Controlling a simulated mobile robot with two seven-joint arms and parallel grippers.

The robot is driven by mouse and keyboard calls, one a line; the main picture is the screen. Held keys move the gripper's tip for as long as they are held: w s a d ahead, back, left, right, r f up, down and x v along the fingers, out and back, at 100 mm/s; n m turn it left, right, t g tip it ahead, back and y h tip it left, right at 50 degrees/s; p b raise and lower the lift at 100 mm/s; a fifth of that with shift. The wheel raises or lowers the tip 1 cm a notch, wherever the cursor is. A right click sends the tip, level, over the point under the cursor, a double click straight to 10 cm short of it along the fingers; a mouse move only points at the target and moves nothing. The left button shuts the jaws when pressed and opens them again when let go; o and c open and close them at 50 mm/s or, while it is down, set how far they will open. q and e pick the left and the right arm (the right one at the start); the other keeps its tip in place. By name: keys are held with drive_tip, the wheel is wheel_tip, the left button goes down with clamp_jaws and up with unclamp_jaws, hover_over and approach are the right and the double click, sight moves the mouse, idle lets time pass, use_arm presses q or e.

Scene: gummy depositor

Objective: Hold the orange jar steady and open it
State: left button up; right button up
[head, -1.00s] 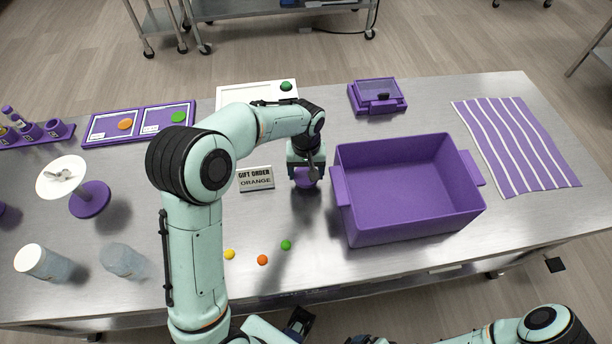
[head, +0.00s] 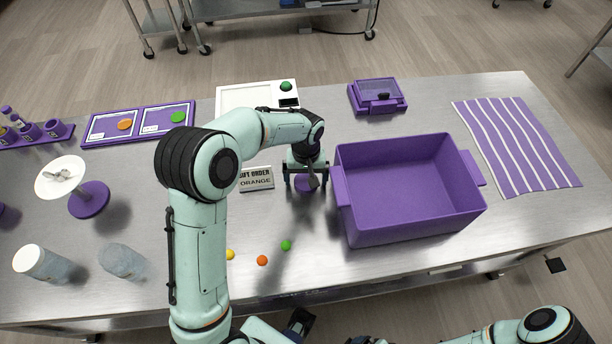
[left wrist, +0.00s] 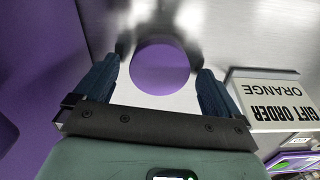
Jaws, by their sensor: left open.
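My left gripper (head: 305,186) points down over a purple round disc (head: 304,183) on the table, left of the purple bin. Its fingers are apart. In the left wrist view the purple disc (left wrist: 160,68) lies between the open fingers, with nothing gripped; I cannot tell whether it is a lid or a base. A jar with a white top (head: 42,263) and a clear jar (head: 122,261) stand at the front left. No jar is plainly orange. My right arm enters at the bottom right; its gripper cannot be made out clearly.
A GIFT ORDER ORANGE sign (head: 256,179) stands just left of my left gripper. The purple bin (head: 456,224) is close on its right. Yellow, orange (head: 262,260) and green balls lie in front. A striped cloth (head: 515,145) lies far right.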

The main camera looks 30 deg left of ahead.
use_arm(q)
wheel_tip(320, 180, up, 12)
drive_tip(key=p, duration=0.1)
drive_tip(key=shift+r, duration=0.1)
idle(0.4)
